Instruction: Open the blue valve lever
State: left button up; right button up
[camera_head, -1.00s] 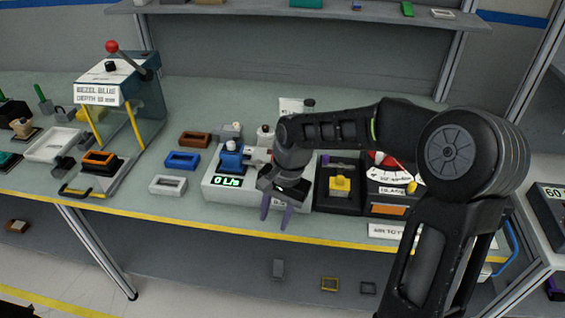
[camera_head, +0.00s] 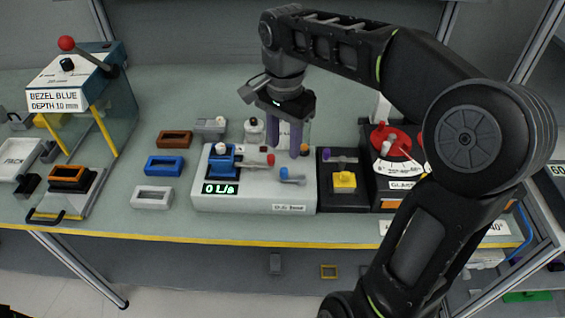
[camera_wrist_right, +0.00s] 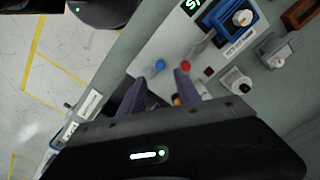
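The blue valve lever (camera_head: 291,178) sits at the front right of the white test unit (camera_head: 238,203), with its blue knob at the left end. Its knob also shows in the right wrist view (camera_wrist_right: 160,65). A second lever with a red knob (camera_head: 271,159) lies just behind and left of it. The unit's display (camera_head: 220,188) reads 0 L/s. My right gripper (camera_head: 287,148) is open and empty, its purple fingers pointing down over the unit's back right area. In the wrist view the fingers (camera_wrist_right: 158,80) stand apart near the knobs. My left gripper is out of view.
A blue frame (camera_head: 220,162) stands on the unit's left part. To the right are a dark tray with a yellow block (camera_head: 344,181) and a gauge box (camera_head: 395,165). Loose brown, blue and white frames (camera_head: 152,195) lie left. The front bench strip is mostly clear.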

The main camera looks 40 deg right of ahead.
aim_at(284, 169)
notch_tip(284, 169, down, 8)
jog(key=shift+r+p, duration=0.15)
jog(key=shift+p, duration=0.3)
grip_shut()
dwell(0.5)
